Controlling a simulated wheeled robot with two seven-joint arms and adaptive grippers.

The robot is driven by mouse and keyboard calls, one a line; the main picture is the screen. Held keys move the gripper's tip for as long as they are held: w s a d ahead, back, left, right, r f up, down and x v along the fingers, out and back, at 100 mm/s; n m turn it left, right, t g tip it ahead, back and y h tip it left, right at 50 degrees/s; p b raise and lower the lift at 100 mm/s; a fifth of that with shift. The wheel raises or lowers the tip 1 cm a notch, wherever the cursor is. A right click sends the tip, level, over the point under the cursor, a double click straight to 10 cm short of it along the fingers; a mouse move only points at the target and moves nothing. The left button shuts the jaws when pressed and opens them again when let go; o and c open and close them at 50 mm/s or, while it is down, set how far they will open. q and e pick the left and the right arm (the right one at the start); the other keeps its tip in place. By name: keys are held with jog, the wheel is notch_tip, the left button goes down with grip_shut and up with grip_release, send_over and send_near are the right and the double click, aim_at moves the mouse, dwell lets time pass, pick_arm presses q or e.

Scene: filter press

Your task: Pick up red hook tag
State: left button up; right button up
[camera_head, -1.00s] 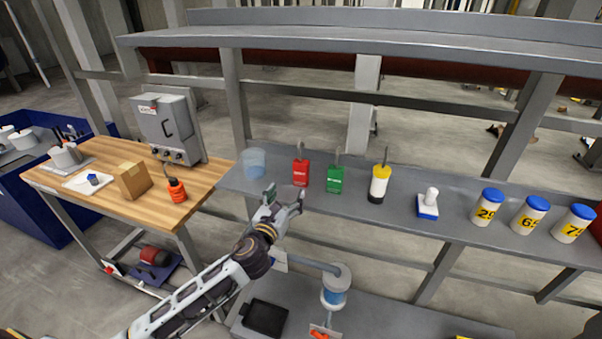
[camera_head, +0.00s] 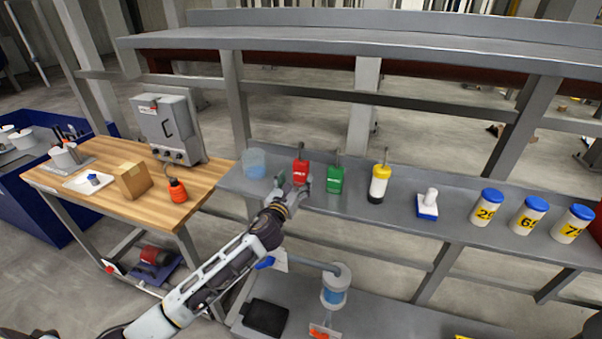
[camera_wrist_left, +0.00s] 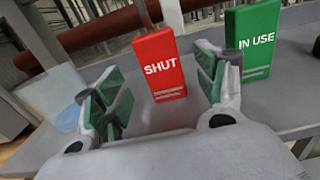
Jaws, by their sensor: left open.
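The red hook tag (camera_head: 301,171) stands on the grey shelf, with its hook pointing up. In the left wrist view the red tag (camera_wrist_left: 160,66) reads "SHUT" and shows between and just beyond the fingers. My left gripper (camera_head: 294,184) is open in front of the tag. In the left wrist view its green-padded fingers (camera_wrist_left: 160,92) are spread to either side, and I see no grip on the tag. The right finger is close to the green tag. My right gripper is not in view.
The green "IN USE" tag (camera_head: 335,180) stands just right of the red one. A translucent beaker (camera_head: 254,163) is to the left.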

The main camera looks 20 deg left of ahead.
aim_at(300, 174)
pick_arm(q)
jog(key=shift+w, duration=0.35)
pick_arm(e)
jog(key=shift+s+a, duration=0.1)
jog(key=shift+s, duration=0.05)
pick_arm(q)
jog(key=shift+w, duration=0.1)
jog(key=shift+w, duration=0.45)
jog(key=shift+w+d+f, duration=0.1)
jog(key=shift+w, duration=1.85)
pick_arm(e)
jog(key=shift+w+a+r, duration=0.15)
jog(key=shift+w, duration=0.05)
